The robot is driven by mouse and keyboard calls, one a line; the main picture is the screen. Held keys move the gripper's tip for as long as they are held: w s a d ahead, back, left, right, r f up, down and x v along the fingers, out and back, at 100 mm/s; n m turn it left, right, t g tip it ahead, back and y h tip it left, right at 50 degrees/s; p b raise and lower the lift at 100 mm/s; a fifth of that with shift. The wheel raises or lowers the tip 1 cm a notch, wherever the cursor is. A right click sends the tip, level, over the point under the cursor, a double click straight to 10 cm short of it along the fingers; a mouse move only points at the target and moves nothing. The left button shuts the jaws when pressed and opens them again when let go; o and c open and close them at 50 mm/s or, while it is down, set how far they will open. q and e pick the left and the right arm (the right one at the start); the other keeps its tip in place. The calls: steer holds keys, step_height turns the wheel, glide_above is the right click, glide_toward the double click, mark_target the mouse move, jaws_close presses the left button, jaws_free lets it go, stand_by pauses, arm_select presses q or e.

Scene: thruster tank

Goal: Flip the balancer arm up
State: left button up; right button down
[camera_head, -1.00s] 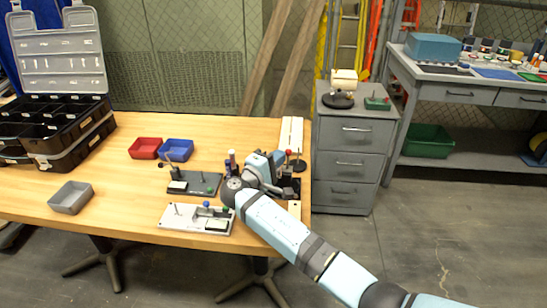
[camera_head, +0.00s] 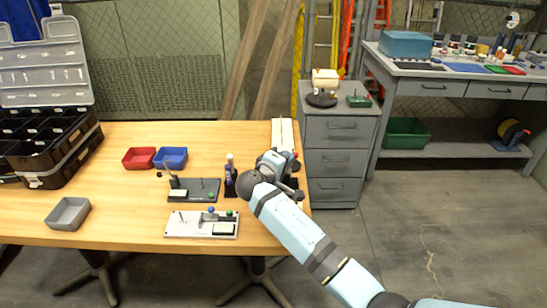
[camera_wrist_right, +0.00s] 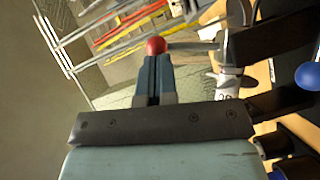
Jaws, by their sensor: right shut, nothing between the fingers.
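A red ball (camera_wrist_right: 156,46) sits at the end of a thin grey rod in the right wrist view. The rod runs right to a dark block (camera_wrist_right: 232,47); I take this to be the balancer arm. My right gripper (camera_wrist_right: 155,62) is shut and empty, its fingertips right at the ball; whether they touch it I cannot tell. In the head view my right gripper (camera_head: 287,164) is at the table's right edge. My wrist hides most of the device there. My left gripper is not in view.
On the wooden table (camera_head: 130,215) are a white board (camera_head: 185,231), a dark board (camera_head: 198,186), red (camera_head: 138,158) and blue (camera_head: 171,158) bins, and a grey bin (camera_head: 67,214). Small bottles (camera_head: 230,177) stand close beside my wrist. A grey cabinet (camera_head: 340,130) stands beyond the right edge.

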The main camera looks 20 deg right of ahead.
steer(key=shift+s+d+m+y+p, duration=0.2)
steer(key=shift+d+m+y+p, duration=0.15)
steer(key=shift+d+m+y, duration=0.25)
arm_select(q)
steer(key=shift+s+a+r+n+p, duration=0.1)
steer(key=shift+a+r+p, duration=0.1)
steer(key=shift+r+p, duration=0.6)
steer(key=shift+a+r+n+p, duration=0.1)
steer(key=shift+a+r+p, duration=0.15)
steer(key=shift+p, duration=1.1)
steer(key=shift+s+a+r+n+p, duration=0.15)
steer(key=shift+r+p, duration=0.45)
steer(key=shift+p, duration=0.45)
arm_select(e)
steer(key=shift+s+d+f+m+y, duration=0.25)
steer(key=shift+d+f+m+y, duration=0.6)
steer(key=shift+m+y, duration=0.35)
steer(key=shift+s+d+f+m+y, duration=0.25)
steer(key=shift+d+f+m+y, duration=0.45)
steer(key=shift+d+m+y, duration=0.4)
steer(key=shift+s+d+f+m+y, duration=0.25)
steer(key=shift+d+f+m+y, duration=0.55)
steer(key=shift+m+y, duration=0.45)
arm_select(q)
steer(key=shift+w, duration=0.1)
